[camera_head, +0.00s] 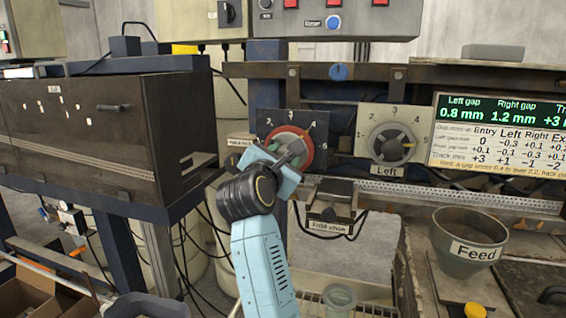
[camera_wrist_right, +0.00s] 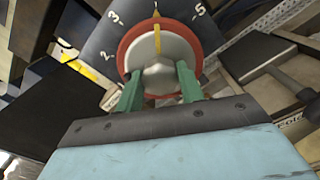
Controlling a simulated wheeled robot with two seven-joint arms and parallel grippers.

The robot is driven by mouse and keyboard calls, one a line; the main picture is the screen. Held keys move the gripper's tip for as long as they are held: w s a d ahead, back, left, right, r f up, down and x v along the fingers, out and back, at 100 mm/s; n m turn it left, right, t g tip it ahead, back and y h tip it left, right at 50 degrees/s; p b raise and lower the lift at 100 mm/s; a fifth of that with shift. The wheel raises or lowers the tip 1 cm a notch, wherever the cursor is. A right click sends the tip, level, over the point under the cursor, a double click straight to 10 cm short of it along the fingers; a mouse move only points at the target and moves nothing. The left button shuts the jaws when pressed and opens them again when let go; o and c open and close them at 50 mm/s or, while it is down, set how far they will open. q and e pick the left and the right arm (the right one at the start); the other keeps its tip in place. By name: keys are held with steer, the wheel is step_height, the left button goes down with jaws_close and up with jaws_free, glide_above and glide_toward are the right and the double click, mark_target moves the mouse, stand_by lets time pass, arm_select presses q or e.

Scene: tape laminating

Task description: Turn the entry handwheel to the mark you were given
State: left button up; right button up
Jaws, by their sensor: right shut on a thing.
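The entry handwheel (camera_head: 306,148), with a red rim and a grey face, sits on a dark numbered plate (camera_head: 318,121) left of the "Left" dial. It also shows in the right wrist view (camera_wrist_right: 129,46). My right gripper (camera_wrist_right: 160,84) has green fingers on both sides of the wheel's central grip and is shut on it. The wheel's yellow line points up in the wrist view, toward an orange mark between the 3 and the 5. The 4 is not readable there. In the head view my right wrist hides the wheel's lower left. My left gripper is out of view.
The grey "Left" dial (camera_head: 389,143) is close on the right. A display board (camera_head: 480,165) reads left gap 0.8 mm, right gap 1.2 mm and track +3, cut off at the edge. A "Feed" bowl (camera_head: 466,236) stands lower right. A dark cabinet (camera_head: 80,130) is at left.

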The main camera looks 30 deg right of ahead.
stand_by(0.3)
steer(key=o, duration=1)
steer(key=shift+r, duration=0.1)
step_height(320, 180, up, 10)
steer(key=shift+f, duration=0.1)
steer(key=shift+f, duration=0.1)
